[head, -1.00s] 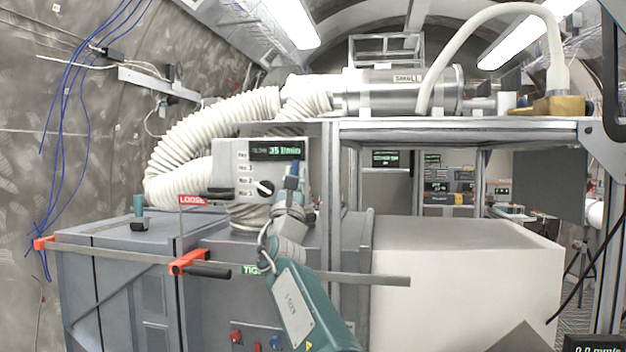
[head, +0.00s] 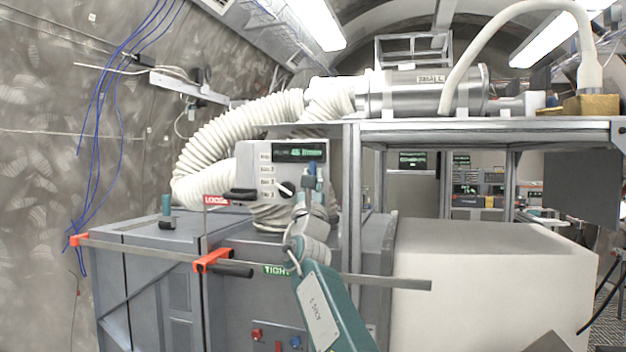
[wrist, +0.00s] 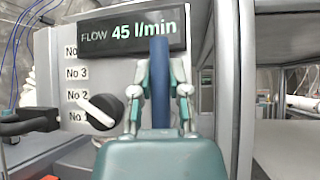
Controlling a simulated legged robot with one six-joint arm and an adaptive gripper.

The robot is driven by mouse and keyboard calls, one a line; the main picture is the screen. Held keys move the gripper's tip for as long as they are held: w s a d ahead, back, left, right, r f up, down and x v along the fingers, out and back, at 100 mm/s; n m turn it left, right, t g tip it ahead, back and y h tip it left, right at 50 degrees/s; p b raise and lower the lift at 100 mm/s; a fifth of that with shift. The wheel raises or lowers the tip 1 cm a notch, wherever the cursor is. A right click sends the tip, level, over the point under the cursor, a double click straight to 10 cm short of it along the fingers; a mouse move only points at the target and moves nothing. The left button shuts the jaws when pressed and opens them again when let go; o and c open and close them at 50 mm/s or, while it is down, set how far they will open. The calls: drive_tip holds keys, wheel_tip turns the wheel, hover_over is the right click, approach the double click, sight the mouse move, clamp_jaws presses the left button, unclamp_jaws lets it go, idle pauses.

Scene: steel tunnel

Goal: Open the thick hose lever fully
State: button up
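A blue upright lever (wrist: 160,75) stands between the two fingers of my gripper (wrist: 161,92) in the wrist view, in front of the flow panel. The fingers are closed in on its sides. In the head view the blue lever tip (head: 311,170) shows above my gripper (head: 312,190); its lower part is hidden. The thick white corrugated hose (head: 235,125) curves behind the panel up to a metal cylinder. The flow display (wrist: 133,32) reads 45 l/min. Below it a black dial (wrist: 100,112) with a white tip points toward the No 2 label.
A long metal bar clamp (head: 370,281) with orange jaws crosses the grey cabinets (head: 145,240). A black handle (wrist: 28,122) is close on the left in the wrist view. A metal post (head: 350,200) stands right of my gripper. A white box (head: 490,280) is farther right.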

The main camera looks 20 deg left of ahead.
drive_tip(key=o, duration=0.4)
drive_tip(key=shift+s+r, duration=0.1)
drive_tip(key=shift+r, duration=0.05)
drive_tip(key=shift+a, duration=0.15)
drive_tip(key=shift+f, duration=0.25)
drive_tip(key=shift+v, duration=5.9)
